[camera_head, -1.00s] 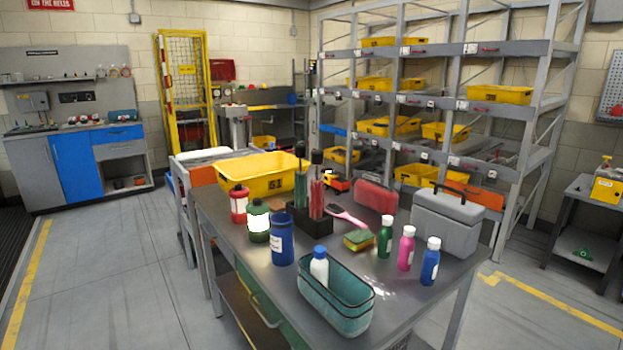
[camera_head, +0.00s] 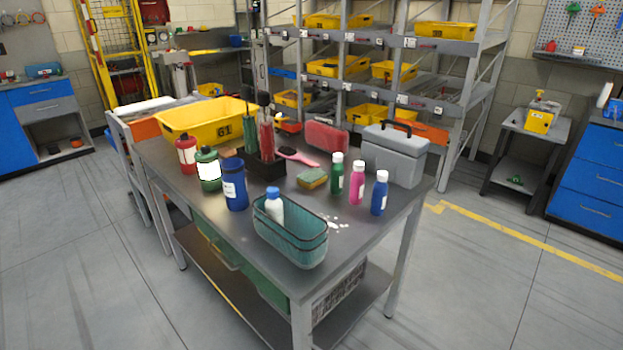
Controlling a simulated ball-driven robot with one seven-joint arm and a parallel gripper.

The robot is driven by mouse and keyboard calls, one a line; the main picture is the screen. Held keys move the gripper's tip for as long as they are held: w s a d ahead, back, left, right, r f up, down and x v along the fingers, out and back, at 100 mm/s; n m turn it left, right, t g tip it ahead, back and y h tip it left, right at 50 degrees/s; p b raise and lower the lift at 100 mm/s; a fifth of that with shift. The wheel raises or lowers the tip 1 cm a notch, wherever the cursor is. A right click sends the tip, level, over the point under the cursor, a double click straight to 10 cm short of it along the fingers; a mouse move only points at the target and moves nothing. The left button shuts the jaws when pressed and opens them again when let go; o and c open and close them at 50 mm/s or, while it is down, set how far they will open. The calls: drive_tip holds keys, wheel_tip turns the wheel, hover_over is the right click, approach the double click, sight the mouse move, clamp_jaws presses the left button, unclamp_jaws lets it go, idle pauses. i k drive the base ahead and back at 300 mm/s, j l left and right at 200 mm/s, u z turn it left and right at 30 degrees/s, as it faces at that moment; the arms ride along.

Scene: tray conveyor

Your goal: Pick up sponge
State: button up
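The sponge (camera_head: 312,179) is a small yellow and green block lying flat on the grey metal table (camera_head: 180,221). It sits near the middle of the tabletop, left of a green bottle (camera_head: 337,173) and in front of a pink brush (camera_head: 297,156). The teal basket (camera_head: 290,236) with a white, blue-capped bottle in it stands nearer to me, in front of the sponge. My gripper is not in view.
A dark blue bottle (camera_head: 235,185), a pink bottle (camera_head: 357,184), a blue bottle (camera_head: 379,193), a grey toolbox (camera_head: 395,158), a red case (camera_head: 325,136) and a yellow bin (camera_head: 207,122) crowd the table. The floor (camera_head: 480,290) at the right is clear.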

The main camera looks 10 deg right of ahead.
sight(310, 179)
drive_tip(key=z, duration=0.25)
drive_tip(key=i+j+z, duration=0.1)
drive_tip(key=j+z, duration=0.25)
drive_tip(key=j, duration=0.2)
drive_tip(key=j+z, duration=0.35)
drive_tip(key=j, duration=0.2)
